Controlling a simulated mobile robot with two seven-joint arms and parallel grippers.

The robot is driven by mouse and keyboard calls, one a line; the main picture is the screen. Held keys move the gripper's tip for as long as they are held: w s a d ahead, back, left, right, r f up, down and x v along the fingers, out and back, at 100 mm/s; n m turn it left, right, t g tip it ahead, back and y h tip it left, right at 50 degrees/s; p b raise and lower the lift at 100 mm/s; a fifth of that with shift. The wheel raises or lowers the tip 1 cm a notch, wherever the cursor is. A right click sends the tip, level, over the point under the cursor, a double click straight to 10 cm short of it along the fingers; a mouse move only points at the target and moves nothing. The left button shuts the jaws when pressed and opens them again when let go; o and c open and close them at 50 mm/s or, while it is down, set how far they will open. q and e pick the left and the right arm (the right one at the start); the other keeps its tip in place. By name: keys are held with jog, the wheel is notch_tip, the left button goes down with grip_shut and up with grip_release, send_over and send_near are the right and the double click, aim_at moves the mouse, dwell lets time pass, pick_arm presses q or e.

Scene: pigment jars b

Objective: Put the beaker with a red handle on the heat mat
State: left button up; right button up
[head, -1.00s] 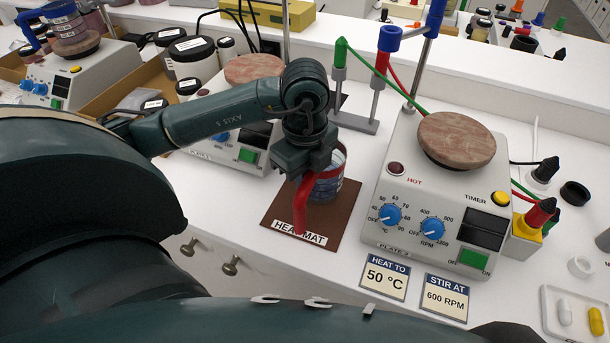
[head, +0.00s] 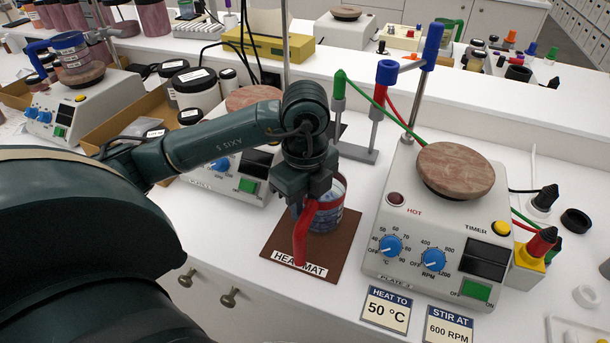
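The beaker (head: 328,217) is clear glass with bluish contents and a red handle (head: 301,240) on its near side. It is upright over the brown heat mat (head: 285,237) and appears to rest on it. The mat lies flat on the white bench, with its label at the near edge. My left gripper (head: 306,197) is above the near side of the beaker, with its fingers on the upper part of the handle. It looks shut on the handle, though the fingertips are partly hidden. My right gripper is not in view.
Another hot plate (head: 222,178) is behind my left arm. A stand with green and red tubes (head: 360,150) is behind the mat. Two signs (head: 387,310) lie at the front.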

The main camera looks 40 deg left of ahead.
pick_arm(q)
notch_tip(320, 180, up, 10)
jog(key=shift+f+p, duration=0.2)
jog(key=shift+p, duration=0.45)
jog(key=shift+r, duration=0.4)
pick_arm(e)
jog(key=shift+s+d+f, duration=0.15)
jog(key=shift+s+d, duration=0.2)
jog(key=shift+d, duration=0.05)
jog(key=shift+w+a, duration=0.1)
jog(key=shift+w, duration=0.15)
pick_arm(q)
jog(key=shift+s+d, duration=0.1)
